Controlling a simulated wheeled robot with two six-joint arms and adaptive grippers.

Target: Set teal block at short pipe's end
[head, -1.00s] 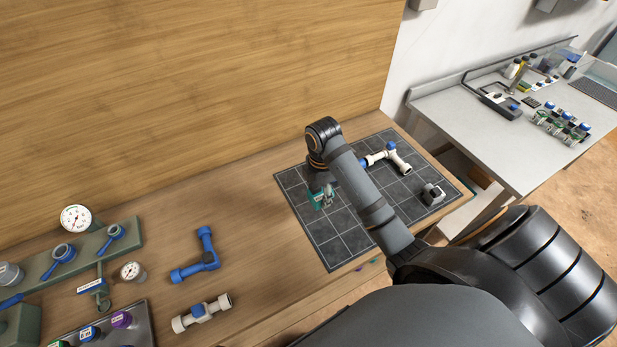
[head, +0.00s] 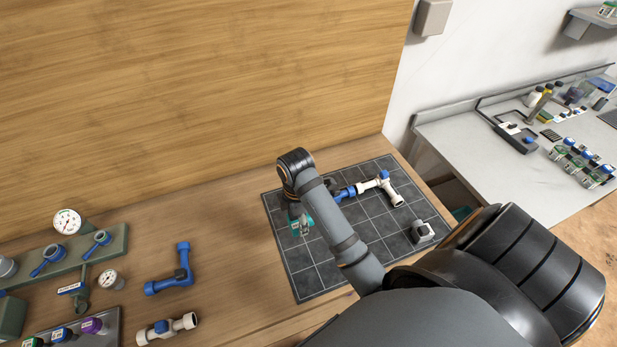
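The teal block (head: 308,219) is small, at the left part of the dark gridded mat (head: 318,277). My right gripper (head: 299,229) points down at it, with grey fingertips against the block. It looks shut on the block, though the wrist hides much of the grip. I cannot tell whether the block touches the mat. A pipe assembly of white pipe (head: 369,187) with blue fittings lies at the mat's back, right of the gripper. Its blue left end (head: 345,193) shows just past my forearm. My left gripper is not in view.
A grey block-like fitting (head: 422,231) stands at the mat's right. A blue elbow pipe (head: 170,282) and a white pipe with a blue fitting (head: 166,329) lie left of the mat. A green manifold with gauges (head: 62,260) is at far left. A wooden wall rises behind.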

